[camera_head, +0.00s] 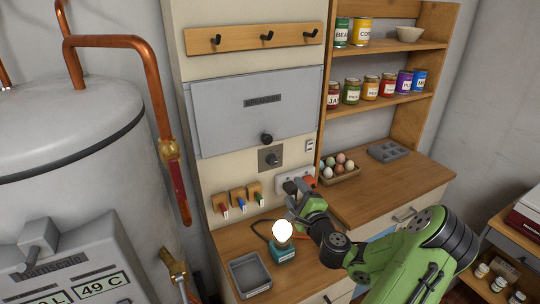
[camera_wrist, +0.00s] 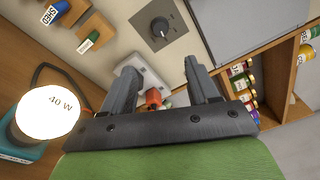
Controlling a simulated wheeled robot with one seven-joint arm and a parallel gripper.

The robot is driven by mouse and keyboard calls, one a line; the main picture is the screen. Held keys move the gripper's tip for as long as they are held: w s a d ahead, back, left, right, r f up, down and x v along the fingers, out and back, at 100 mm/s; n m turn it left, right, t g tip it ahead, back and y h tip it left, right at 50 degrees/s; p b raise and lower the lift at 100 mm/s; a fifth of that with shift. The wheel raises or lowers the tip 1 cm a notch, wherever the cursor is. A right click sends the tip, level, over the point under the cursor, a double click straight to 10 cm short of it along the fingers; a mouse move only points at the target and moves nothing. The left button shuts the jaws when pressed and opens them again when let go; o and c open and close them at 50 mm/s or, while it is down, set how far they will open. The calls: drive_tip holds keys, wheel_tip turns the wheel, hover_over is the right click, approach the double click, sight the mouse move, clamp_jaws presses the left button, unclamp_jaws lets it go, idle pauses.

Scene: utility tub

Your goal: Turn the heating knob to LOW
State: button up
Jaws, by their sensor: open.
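A dark round knob on a square grey plate (camera_head: 270,157) is on the cream wall panel, below the grey breaker door. It also shows in the wrist view as a dark knob (camera_wrist: 159,27) at top centre, with a light pointer line. I cannot read any LOW marking around it. My gripper (camera_head: 297,190) is in front of the panel, lower and to the right of the knob. In the wrist view, my gripper (camera_wrist: 162,72) has its two fingers apart with nothing held between them. The knob is beyond the fingertips, apart from them.
A white socket strip (camera_head: 283,188) with an orange plug (camera_head: 309,181) is close behind my gripper. A lit bulb (camera_head: 283,231) on a teal base and a grey tray (camera_head: 249,273) stand on the counter. Key hooks (camera_head: 238,197) are at left, an egg tray (camera_head: 340,174) at right.

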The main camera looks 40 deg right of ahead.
sight(274, 162)
drive_tip(key=p+x, duration=0.1)
drive_tip(key=x, duration=0.4)
drive_tip(key=p+x, duration=0.1)
drive_tip(key=x, duration=0.4)
drive_tip(key=p+x, duration=0.2)
drive_tip(key=x, duration=0.3)
drive_tip(key=shift+a+r, duration=0.15)
drive_tip(key=shift+a, duration=0.15)
drive_tip(key=shift+a, duration=0.1)
drive_tip(key=shift+c, duration=0.4)
drive_tip(key=c, duration=1)
